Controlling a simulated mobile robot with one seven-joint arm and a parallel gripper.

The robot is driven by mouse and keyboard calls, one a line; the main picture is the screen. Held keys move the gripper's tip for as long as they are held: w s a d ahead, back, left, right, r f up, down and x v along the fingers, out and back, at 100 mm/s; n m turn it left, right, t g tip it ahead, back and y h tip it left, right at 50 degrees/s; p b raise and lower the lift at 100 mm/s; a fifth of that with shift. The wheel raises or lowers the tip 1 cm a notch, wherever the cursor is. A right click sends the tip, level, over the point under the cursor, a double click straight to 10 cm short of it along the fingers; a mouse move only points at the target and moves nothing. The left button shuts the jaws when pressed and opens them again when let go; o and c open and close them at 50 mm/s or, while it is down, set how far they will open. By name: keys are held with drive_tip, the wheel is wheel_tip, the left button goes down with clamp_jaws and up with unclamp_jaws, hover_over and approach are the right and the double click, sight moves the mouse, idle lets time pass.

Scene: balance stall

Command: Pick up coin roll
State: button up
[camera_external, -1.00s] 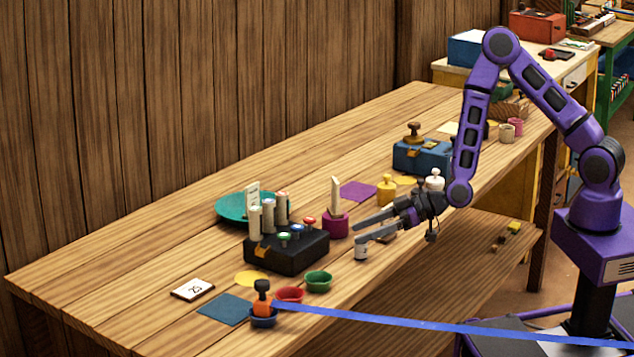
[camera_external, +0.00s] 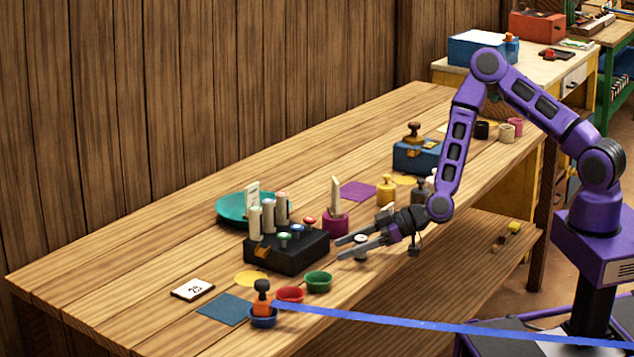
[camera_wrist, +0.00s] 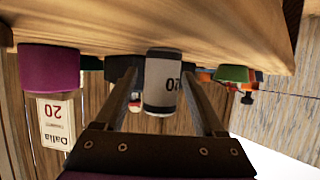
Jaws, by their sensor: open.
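A short pale coin roll (camera_external: 361,243) with dark ends stands near the table's front edge. My gripper (camera_external: 341,248) is open and level, low over the table, with one finger on each side of the roll. The wrist view shows my gripper (camera_wrist: 160,78) with the roll between its fingers and a visible gap on the left. I cannot tell whether the right finger touches it. The fingers partly hide the roll in the external view.
A black stand (camera_external: 287,252) with pale cylinders and coloured knobs is left of my fingertips. A magenta holder (camera_external: 335,222) stands behind them. Green (camera_external: 317,281) and red (camera_external: 289,294) bowls sit front left. A yellow weight-like piece (camera_external: 386,190) stands farther back.

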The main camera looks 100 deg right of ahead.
clamp_jaws()
drive_tip(key=shift+r, duration=0.1)
idle(0.5)
